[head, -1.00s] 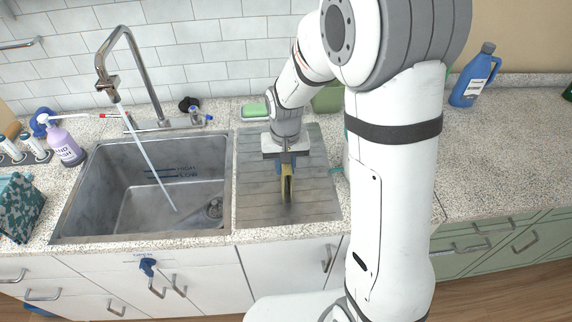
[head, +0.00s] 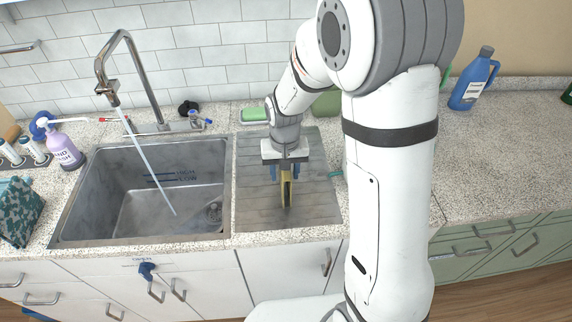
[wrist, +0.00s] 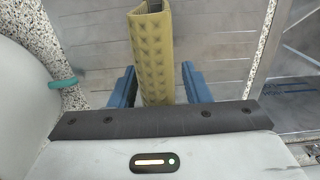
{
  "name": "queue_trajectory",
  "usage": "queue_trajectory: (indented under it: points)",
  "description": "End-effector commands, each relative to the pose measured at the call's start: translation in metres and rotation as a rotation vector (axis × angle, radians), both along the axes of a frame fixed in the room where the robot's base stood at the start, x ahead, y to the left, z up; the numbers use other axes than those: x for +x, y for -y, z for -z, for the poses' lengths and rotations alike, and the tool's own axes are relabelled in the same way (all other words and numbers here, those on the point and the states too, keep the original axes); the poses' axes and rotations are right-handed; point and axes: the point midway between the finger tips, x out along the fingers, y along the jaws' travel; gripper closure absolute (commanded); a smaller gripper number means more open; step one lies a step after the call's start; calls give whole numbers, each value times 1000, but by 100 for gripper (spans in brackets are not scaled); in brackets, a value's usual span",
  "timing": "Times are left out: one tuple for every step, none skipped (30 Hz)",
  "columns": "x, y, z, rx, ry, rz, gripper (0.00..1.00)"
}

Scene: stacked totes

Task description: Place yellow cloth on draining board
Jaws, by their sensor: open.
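The yellow cloth (head: 287,192) stands folded and upright on the grey ribbed draining board (head: 318,205), right of the sink. My gripper (head: 284,176) is just above the board, with its blue fingers spread on either side of the cloth. In the wrist view the dimpled yellow cloth (wrist: 157,55) rises between the open fingers, with a gap visible on each side. The cloth's lower contact with the board is partly hard to make out.
The sink (head: 130,215) lies left of the board, with water running from the tap (head: 150,85). A green sponge (head: 254,114) sits behind the board. A purple soap bottle (head: 65,150) stands left, and a blue jug (head: 470,85) at the back right.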

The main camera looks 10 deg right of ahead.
Motion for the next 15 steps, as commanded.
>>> queue_trajectory:
  points:
    - [0,0,-5,0,1,0,57]
    - [0,0,-6,1,3,0,57]
    - [1,0,-11,1,4,0,57]
    - [1,-1,-15,1,5,-1,57]
    - [1,-1,-20,1,6,-1,57]
    - [1,-1,-28,2,7,-1,57]
    - [1,-1,-35,2,6,-1,57]
    - [1,-1,-42,2,7,-1,57]
    - [1,-1,-51,2,8,-1,57]
    - [1,-1,-58,2,8,-1,57]
    - [1,-1,-64,1,6,-1,57]
    - [1,-1,-73,2,7,-1,57]
    - [1,-1,-79,2,7,-1,57]
    - [1,-1,-85,1,5,-1,57]
    - [1,-1,-92,1,6,-1,57]
